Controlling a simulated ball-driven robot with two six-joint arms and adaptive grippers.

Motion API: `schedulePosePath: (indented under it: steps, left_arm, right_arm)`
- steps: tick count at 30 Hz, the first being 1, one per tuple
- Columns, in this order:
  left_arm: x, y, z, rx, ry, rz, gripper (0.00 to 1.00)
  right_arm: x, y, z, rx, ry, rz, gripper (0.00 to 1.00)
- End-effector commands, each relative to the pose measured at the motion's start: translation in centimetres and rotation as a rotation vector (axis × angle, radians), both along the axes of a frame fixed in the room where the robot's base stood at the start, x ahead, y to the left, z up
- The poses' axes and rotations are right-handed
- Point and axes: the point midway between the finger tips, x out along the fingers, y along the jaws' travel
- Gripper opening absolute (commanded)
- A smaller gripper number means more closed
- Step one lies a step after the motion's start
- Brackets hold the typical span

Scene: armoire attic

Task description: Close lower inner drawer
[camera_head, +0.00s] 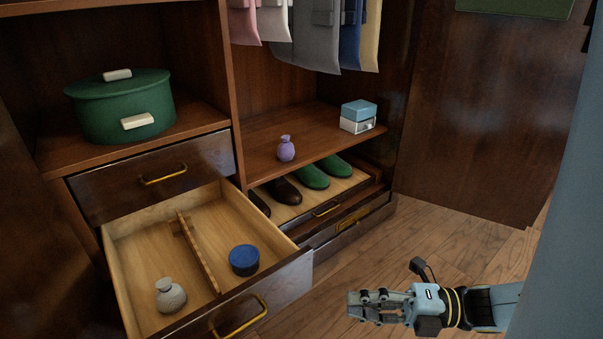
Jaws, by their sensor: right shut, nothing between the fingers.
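The lower inner drawer (293,279) on the left side of the armoire is pulled well out. It has a dark front with a brass handle (239,317) and a pale wooden inside split by a divider (197,254). A grey pouch (170,295) lies left of the divider and a round blue tin (244,260) right of it. My right gripper (356,305) is shut and empty, above the floor to the right of the drawer front and apart from it. My left gripper is out of view.
The upper inner drawer (205,155) is shut, under a green lidded box (122,107). A shoe drawer (324,209) with several shoes sits partly out under a shelf with a purple pouch (286,149) and small boxes (358,116). Wooden floor (440,233) lies free at right.

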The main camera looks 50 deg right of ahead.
Motion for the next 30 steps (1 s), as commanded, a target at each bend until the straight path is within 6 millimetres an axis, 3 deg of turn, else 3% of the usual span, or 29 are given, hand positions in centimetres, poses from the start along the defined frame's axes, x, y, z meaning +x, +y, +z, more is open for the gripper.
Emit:
schedulePosePath:
  steps: [14,21,30]
  left_arm:
    - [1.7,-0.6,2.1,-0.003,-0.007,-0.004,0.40]
    - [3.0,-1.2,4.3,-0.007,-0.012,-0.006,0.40]
    - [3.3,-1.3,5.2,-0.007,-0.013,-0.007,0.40]
  right_arm:
    - [8.0,4.9,0.0,0.002,-0.003,-0.003,0.00]
    - [11.1,4.1,-0.1,0.000,0.000,-0.002,0.00]
    - [11.9,3.9,0.1,0.001,0.001,-0.003,0.00]
